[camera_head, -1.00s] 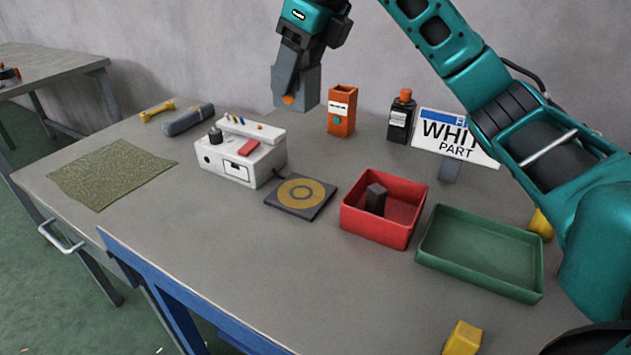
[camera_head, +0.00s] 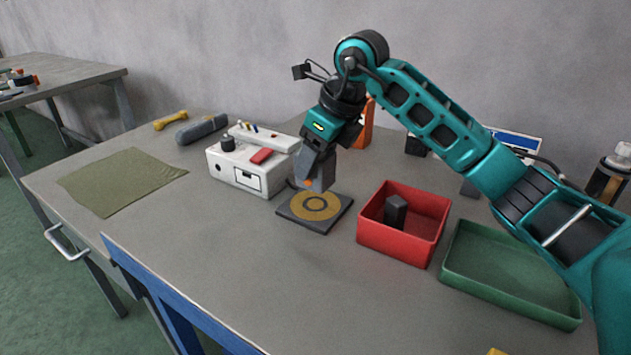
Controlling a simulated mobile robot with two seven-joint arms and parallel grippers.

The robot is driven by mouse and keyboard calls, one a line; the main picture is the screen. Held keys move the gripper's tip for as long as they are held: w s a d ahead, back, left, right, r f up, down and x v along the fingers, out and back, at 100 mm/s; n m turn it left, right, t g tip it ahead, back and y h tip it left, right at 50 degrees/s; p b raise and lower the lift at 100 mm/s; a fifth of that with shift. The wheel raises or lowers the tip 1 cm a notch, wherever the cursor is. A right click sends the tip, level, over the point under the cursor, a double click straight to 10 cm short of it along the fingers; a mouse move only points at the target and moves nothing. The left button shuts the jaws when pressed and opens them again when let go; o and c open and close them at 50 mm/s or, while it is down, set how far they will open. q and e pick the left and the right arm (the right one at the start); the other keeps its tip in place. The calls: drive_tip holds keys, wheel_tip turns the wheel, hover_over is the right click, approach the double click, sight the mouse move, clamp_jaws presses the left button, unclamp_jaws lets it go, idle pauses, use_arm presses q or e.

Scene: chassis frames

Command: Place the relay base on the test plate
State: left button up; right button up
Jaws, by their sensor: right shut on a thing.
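The test plate (camera_head: 317,208) is a dark square slab with a yellow disc and a dark ring on top. It lies on the table beside the white tester box. My right gripper (camera_head: 313,180) points down just above the back edge of the plate. It is shut on a small grey piece (camera_head: 321,172), which I take to be the relay base. The fingers hide much of the piece, and I cannot tell whether it touches the plate. An orange spot shows at the gripper's tip. My left gripper is not in view.
The white tester box (camera_head: 240,178) stands left of the plate. A red bin (camera_head: 400,245) holding a dark block (camera_head: 395,211) and a green tray (camera_head: 510,275) are to the right. An orange holder (camera_head: 364,133) is partly behind my arm. The table front is clear.

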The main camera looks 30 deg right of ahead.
sight(316, 179)
wheel_tip(316, 179, down, 4)
drive_tip(key=shift+f+b, duration=0.1)
drive_tip(key=shift+b, duration=0.25)
drive_tip(key=shift+f, duration=0.1)
drive_tip(key=o, duration=0.7)
drive_tip(key=shift+f, duration=0.15)
drive_tip(key=shift+c, duration=0.2)
drive_tip(key=o, duration=0.5)
drive_tip(key=shift+c, duration=0.2)
